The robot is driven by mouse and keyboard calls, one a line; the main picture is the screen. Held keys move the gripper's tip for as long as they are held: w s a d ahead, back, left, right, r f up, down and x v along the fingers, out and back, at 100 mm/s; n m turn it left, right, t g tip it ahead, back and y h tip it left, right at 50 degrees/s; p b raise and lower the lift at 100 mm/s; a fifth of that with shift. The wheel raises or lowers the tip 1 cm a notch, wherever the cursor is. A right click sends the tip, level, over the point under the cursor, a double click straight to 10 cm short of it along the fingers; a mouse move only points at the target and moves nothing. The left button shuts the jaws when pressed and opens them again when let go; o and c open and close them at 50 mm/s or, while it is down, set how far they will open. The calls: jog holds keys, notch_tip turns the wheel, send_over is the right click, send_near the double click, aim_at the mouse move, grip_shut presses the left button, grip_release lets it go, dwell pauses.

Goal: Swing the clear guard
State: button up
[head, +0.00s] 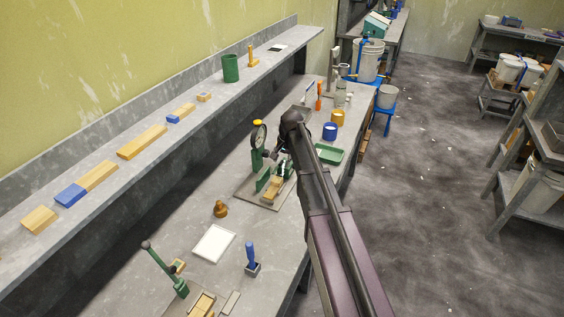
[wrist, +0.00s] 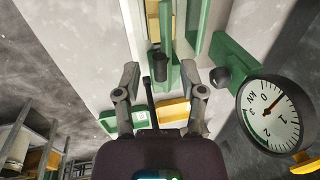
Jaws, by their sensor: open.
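The green press (head: 262,182) stands on a base plate on the bench, with a round dial gauge (head: 258,136) on it. The gauge (wrist: 270,115) fills the right of the wrist view, beside green press parts (wrist: 190,92). My gripper (head: 282,166) is at the press, partly hidden by my arm in the head view. In the wrist view its fingers (wrist: 161,78) are spread apart. A short dark knob-like cylinder (wrist: 160,67) shows between them, with no clear contact. I cannot make out the clear guard's outline in either view.
A green tray (head: 329,154), a blue cup (head: 330,131) and a yellow cup (head: 337,118) stand beyond the press. A wooden knob (head: 220,209), a white sheet (head: 213,243) and a blue-handled stamp (head: 251,258) lie nearer. A long shelf (head: 105,205) runs on the left. Open floor lies right.

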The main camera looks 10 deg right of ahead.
grip_shut()
jog(key=shift+d, duration=0.1)
